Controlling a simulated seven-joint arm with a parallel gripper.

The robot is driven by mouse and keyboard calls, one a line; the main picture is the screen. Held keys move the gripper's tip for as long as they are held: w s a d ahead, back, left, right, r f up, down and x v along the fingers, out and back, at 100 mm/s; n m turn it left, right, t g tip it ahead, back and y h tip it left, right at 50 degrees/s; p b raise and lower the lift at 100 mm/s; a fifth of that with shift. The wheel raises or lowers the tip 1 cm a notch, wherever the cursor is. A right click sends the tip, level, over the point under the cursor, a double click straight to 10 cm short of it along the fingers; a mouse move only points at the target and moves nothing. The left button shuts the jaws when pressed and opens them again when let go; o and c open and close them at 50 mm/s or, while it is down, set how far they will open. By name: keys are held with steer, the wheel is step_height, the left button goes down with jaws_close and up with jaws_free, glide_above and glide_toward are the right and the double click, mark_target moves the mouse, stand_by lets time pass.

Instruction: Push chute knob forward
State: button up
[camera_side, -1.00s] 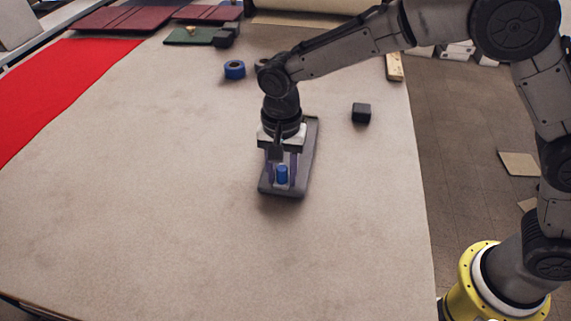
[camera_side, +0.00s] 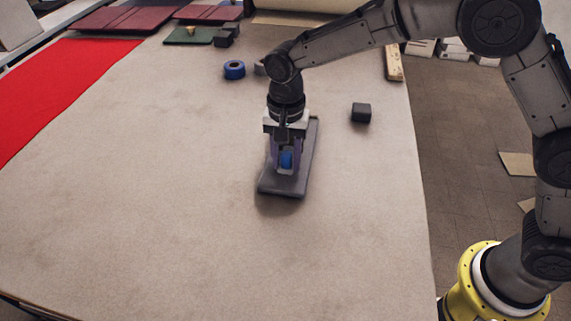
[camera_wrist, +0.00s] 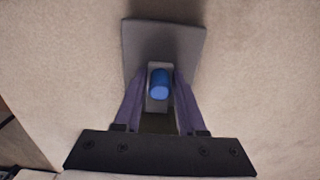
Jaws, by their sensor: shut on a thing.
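The chute is a flat grey slab (camera_side: 283,187) lying on the table, its long side running away from the near end. The chute knob is a blue upright cylinder (camera_side: 286,160) on a small grey block. In the wrist view the blue knob (camera_wrist: 160,83) stands between two purple fingers, with the grey slab (camera_wrist: 190,42) beyond it. My gripper (camera_side: 286,163) points down over the slab, its fingers shut on the knob's block at both sides. The part of the slab beneath my gripper is hidden.
A small black block (camera_side: 361,113) lies to the right. A blue tape roll (camera_side: 234,70) lies behind on the left, and a green board (camera_side: 188,35) is farther back. Red cloth (camera_side: 50,85) covers the left edge. The table in front is clear.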

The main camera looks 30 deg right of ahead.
mark_target(289, 148)
steer(key=shift+w+d, duration=1.15)
steer(key=o, duration=1.5)
steer(key=shift+c, duration=0.2)
steer(key=shift+r, duration=3.55)
